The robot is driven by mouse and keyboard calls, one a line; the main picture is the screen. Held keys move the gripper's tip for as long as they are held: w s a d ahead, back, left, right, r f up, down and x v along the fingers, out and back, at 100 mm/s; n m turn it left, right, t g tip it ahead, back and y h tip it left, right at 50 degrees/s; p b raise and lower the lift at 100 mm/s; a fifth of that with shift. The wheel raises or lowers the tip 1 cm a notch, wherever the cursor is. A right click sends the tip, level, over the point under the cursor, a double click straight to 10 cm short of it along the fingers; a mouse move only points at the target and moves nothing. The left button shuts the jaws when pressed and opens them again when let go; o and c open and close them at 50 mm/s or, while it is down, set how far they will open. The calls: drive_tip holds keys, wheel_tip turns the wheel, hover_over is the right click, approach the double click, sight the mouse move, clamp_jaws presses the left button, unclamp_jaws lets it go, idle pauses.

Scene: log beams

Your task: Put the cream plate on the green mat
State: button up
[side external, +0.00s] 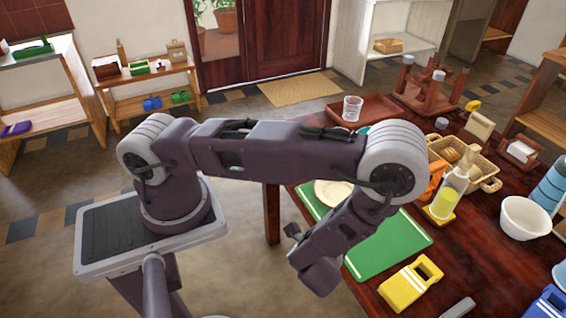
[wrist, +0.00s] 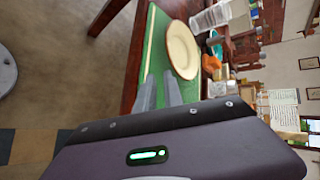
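The cream plate (side external: 333,191) lies flat at the far end of the green mat (side external: 395,243), partly hidden behind my arm. In the wrist view the plate (wrist: 182,49) shows whole against the green mat (wrist: 157,47), just beyond my fingertips. It looks as if it rests on the mat. My gripper (wrist: 159,78) has its two grey fingers apart with a gap between them. Nothing is between them, and they do not appear to touch the plate. In the side view my fingers are hidden behind the hand.
Near the mat stand a yellow holder (side external: 410,284), a soap bottle (side external: 449,193), a wicker basket (side external: 470,160) and an orange holder (side external: 433,183). A white bowl (side external: 525,217) is at right. A clear glass (side external: 352,108) stands on a brown tray (side external: 377,109) at the back.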

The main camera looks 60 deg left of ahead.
drive_tip(key=w+d+r+n+h, duration=0.2)
drive_tip(key=d, duration=0.1)
drive_tip(key=w+d+r+n+g+h, duration=0.1)
drive_tip(key=d, duration=0.1)
drive_tip(key=shift+w+r, duration=0.2)
drive_tip(key=shift+r, duration=0.2)
drive_tip(key=w+d+r+n+h, duration=0.1)
drive_tip(key=d+r+n+h, duration=0.15)
drive_tip(key=r, duration=0.35)
drive_tip(key=w+d+r+n+h, duration=0.1)
drive_tip(key=w+d+r+h, duration=0.2)
drive_tip(key=r, duration=0.4)
drive_tip(key=s+r+h, duration=0.3)
drive_tip(key=s+r, duration=0.3)
drive_tip(key=r, duration=0.6)
drive_tip(key=s+a+r+n+y, duration=0.1)
drive_tip(key=s+a+r+n, duration=0.1)
drive_tip(key=s+a, duration=0.4)
drive_tip(key=s+a+r+n+y, duration=0.1)
drive_tip(key=s+a+r, duration=0.3)
drive_tip(key=s, duration=0.7)
drive_tip(key=shift+s+a+r+n+y, duration=0.15)
drive_tip(key=shift+s+a+n+y, duration=0.2)
drive_tip(key=shift+a+n, duration=0.4)
